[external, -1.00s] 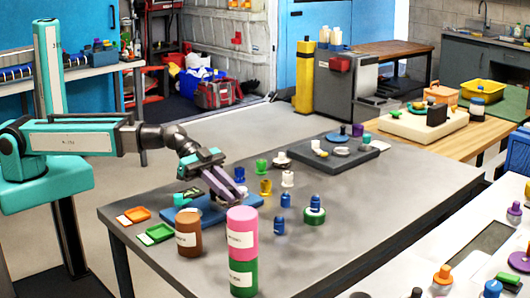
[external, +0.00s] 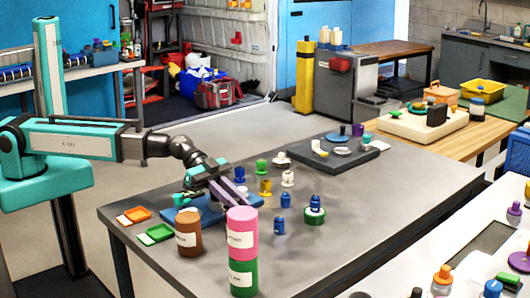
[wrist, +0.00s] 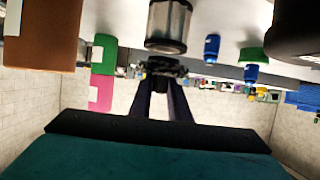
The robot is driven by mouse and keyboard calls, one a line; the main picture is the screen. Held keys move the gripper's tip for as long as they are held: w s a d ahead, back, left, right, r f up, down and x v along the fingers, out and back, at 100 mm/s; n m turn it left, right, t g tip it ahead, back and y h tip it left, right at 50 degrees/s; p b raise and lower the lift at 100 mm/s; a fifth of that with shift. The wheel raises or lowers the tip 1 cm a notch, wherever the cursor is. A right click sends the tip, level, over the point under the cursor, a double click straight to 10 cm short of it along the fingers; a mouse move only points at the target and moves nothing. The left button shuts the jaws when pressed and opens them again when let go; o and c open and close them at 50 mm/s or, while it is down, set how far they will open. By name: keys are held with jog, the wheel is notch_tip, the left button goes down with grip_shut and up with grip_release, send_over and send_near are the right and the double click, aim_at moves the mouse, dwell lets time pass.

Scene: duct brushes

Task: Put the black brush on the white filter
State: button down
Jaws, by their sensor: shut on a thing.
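My gripper (external: 239,202) is over the right part of the blue tray, behind the pink-and-green cylinder, which hides what is below it. In the wrist view, which is upside down, the fingers (wrist: 163,72) are shut on a small black piece, which looks like the black brush (wrist: 166,66). A grey, dark-rimmed cylinder (wrist: 168,26) shows just beyond it; I cannot tell whether they are joined. A white upright piece (external: 288,178) stands behind the gripper to the right, and a flatter white piece (external: 281,160) lies farther back. I cannot tell which is the white filter.
The blue tray (external: 208,215) lies under my arm. A brown cylinder (external: 188,235) and the pink-and-green cylinder (external: 242,250) stand in front. The table's right front (external: 345,245) is clear.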

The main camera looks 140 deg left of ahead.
jog(key=shift+f, duration=0.5)
jog(key=shift+f, duration=0.15)
jog(key=c, duration=1.7)
grip_release()
jog(key=shift+o, duration=0.2)
jog(key=shift+r, duration=0.2)
jog(key=b+v, duration=0.2)
jog(key=v, duration=0.4)
jog(key=shift+b, duration=0.3)
jog(key=shift+s+b, duration=0.1)
jog(key=shift+b, duration=0.2)
jog(key=b, duration=0.3)
jog(key=shift+s+r+b, duration=0.2)
jog(key=shift+s+b, duration=0.15)
